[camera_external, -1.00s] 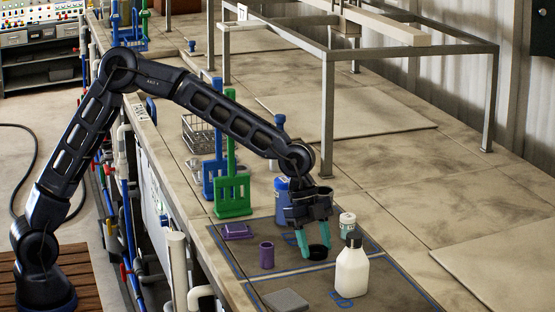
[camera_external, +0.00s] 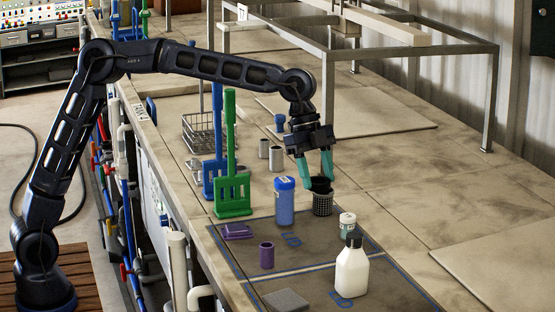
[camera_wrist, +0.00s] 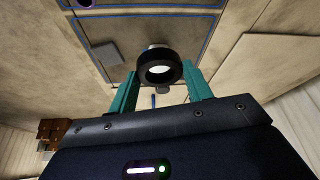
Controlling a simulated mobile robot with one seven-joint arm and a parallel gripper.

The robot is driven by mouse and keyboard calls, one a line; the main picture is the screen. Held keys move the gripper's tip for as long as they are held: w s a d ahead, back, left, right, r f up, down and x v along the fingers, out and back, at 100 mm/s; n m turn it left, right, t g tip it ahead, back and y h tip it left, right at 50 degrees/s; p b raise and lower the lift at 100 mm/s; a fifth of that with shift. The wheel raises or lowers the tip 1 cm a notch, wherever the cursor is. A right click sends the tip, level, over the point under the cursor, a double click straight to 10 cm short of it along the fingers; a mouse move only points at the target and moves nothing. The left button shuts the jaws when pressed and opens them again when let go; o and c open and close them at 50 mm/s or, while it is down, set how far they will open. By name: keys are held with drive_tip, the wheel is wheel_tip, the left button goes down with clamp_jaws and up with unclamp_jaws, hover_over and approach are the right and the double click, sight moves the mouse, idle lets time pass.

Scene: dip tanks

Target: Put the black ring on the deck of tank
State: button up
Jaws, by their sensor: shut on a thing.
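The black ring (camera_external: 320,185) is between the teal fingertips of my gripper (camera_external: 316,178), held above the work surface. In the wrist view the ring (camera_wrist: 160,67) sits at the tips of the two fingers, its hole facing the camera. In the external view the ring overlaps a dark mesh cup (camera_external: 322,206) below it; I cannot tell whether they touch. The long stained beige deck (camera_external: 400,195) runs along the bench.
Green (camera_external: 233,195) and blue racks stand left. A metal frame (camera_external: 328,110) stands behind.

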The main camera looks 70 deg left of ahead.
drive_tip(key=w+a, duration=0.2)
drive_tip(key=a, duration=0.9)
drive_tip(key=w+a, duration=0.3)
drive_tip(key=a, duration=0.9)
hover_over(265, 190)
drive_tip(key=a, duration=0.2)
drive_tip(key=shift+m, duration=0.4)
drive_tip(key=f, duration=1.9)
drive_tip(key=shift+s+d+f, duration=0.2)
drive_tip(key=shift+d+f, duration=0.05)
drive_tip(key=shift+f, duration=0.1)
drive_tip(key=o, duration=1.1)
drive_tip(key=shift+f, duration=0.1)
drive_tip(key=w+v, duration=0.1)
drive_tip(key=v, duration=1.1)
drive_tip(key=shift+s, duration=0.35)
drive_tip(key=shift+a, duration=0.15)
